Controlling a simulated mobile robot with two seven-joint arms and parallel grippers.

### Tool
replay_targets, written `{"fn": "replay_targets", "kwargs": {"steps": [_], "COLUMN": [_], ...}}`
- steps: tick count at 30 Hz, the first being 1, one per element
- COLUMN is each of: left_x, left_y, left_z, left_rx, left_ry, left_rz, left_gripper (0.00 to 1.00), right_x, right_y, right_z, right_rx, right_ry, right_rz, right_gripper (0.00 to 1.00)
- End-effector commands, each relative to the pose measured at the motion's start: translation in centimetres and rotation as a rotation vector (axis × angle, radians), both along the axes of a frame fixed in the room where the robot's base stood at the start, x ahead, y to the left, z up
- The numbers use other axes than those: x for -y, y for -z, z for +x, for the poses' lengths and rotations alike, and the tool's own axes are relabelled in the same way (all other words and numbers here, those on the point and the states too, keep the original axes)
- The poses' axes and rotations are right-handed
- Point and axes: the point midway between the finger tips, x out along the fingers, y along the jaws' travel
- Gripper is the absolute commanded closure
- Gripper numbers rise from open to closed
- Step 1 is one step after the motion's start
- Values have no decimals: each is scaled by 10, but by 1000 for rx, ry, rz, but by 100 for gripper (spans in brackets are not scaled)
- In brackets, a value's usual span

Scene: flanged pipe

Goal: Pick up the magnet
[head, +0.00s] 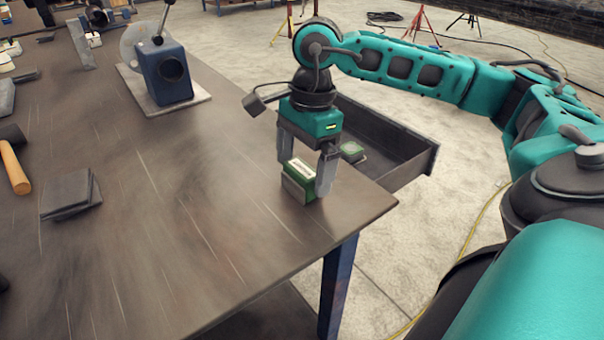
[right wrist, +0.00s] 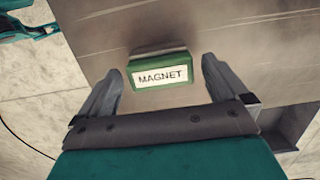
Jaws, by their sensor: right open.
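The magnet (head: 299,181) is a green block with a white label. It stands on the dark table near its right corner. In the right wrist view the magnet (right wrist: 162,74) shows its label reading "MAGNET". My right gripper (head: 303,172) is open above the table, pointing down, with its fingers on either side of the magnet in the head view. In the right wrist view the magnet lies between and a little beyond the fingertips of the right gripper (right wrist: 163,68). Contact cannot be told. My left gripper is not in view.
A blue machine (head: 165,72) on a pale plate stands farther back. Dark plates (head: 71,195) and a wooden handle (head: 14,168) lie at left. The table's middle is clear.

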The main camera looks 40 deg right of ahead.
Motion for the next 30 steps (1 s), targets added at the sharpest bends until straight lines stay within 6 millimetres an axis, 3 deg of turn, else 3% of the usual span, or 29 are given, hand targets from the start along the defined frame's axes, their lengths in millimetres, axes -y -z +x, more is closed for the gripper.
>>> {"fn": "replay_targets", "kwargs": {"steps": [4, 13, 30], "left_x": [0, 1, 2], "left_y": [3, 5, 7], "left_z": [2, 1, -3], "left_rx": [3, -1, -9], "left_ry": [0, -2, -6], "left_rz": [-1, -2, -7], "left_gripper": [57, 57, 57], "right_x": [-2, -3, -3], "right_y": [19, 22, 21], "right_z": [0, 1, 1], "right_rx": [0, 1, 2], "right_ry": [0, -1, 0], "right_rz": [0, 0, 0], "right_gripper": [0, 1, 56]}}
